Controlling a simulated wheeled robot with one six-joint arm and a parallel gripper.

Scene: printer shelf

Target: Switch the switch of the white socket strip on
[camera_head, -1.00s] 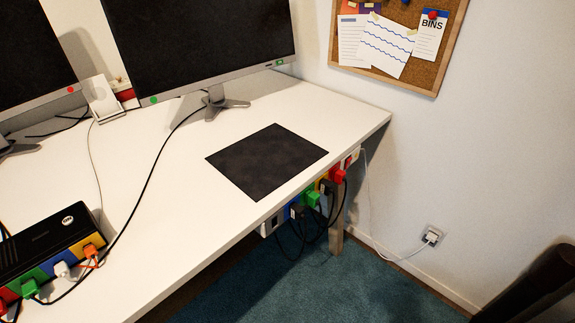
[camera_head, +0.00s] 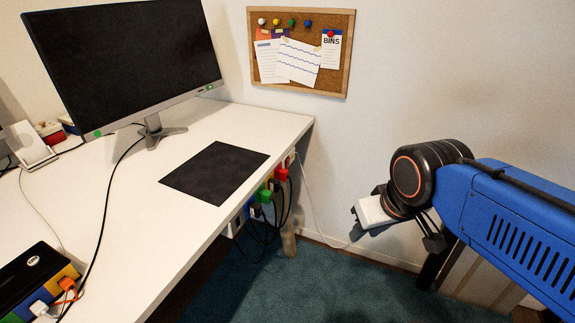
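The white socket strip (camera_head: 290,158) is fixed along the right edge of the desk, just below its top. Several plugs with coloured parts, among them a red plug (camera_head: 282,175) and a green plug (camera_head: 263,195), sit in it, and black cables hang down. Its switch is too small to make out, so its position cannot be told. My gripper (camera_head: 372,212) is at the right of the head view, in front of the wall and apart from the strip. Its white part shows, but its fingertips are not clear. Nothing can be seen held in it.
The white desk (camera_head: 150,235) carries a monitor (camera_head: 125,60), a black mat (camera_head: 215,172) and a black box with coloured plugs (camera_head: 30,275) at the near left. A cork board (camera_head: 300,85) hangs on the wall. The teal carpet between desk and arm looks clear.

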